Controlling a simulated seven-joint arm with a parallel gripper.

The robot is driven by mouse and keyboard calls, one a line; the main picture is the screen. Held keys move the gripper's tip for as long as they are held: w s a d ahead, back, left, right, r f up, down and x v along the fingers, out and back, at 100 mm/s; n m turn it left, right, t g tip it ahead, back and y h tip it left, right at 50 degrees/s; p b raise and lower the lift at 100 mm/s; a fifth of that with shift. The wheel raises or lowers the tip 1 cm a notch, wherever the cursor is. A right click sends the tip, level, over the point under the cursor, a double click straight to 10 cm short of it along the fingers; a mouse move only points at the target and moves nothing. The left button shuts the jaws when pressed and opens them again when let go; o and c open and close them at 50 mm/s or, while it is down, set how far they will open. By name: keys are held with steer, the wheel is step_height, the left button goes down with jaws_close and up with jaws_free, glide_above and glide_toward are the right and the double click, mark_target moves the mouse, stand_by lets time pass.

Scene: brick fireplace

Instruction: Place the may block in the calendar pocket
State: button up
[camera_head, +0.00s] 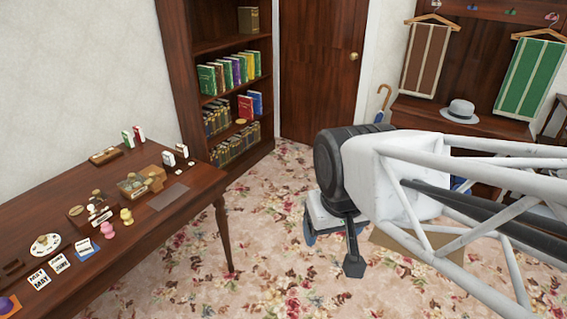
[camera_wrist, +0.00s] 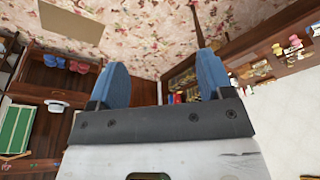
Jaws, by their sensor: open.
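A white block or card with dark lettering that seems to include MAY (camera_head: 39,280) lies near the front left of the wooden table (camera_head: 150,223). Similar white lettered pieces lie beside it, one reading JUNE (camera_head: 62,267). A small dark wooden piece with a slot-like recess (camera_head: 12,267) sits at the table's left; I cannot tell whether it is the calendar pocket. My gripper (camera_head: 334,246) hangs over the carpet, well right of the table. In the wrist view my gripper (camera_wrist: 162,62) has its blue fingers wide apart with nothing between them.
The table holds a round white dial (camera_head: 45,245), pink (camera_head: 107,230) and yellow (camera_head: 126,215) figures, wooden trays and small boxes. A bookcase (camera_head: 190,60) stands behind, beside a door (camera_head: 320,65). A hall bench with a grey hat (camera_head: 461,110) is at right. Open carpet (camera_head: 265,240) separates gripper and table.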

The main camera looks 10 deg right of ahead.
steer(key=shift+s+d, duration=0.2)
steer(key=shift+s, duration=0.3)
steer(key=shift+s+d, duration=0.2)
steer(key=shift+s, duration=0.25)
steer(key=shift+c, duration=1.2)
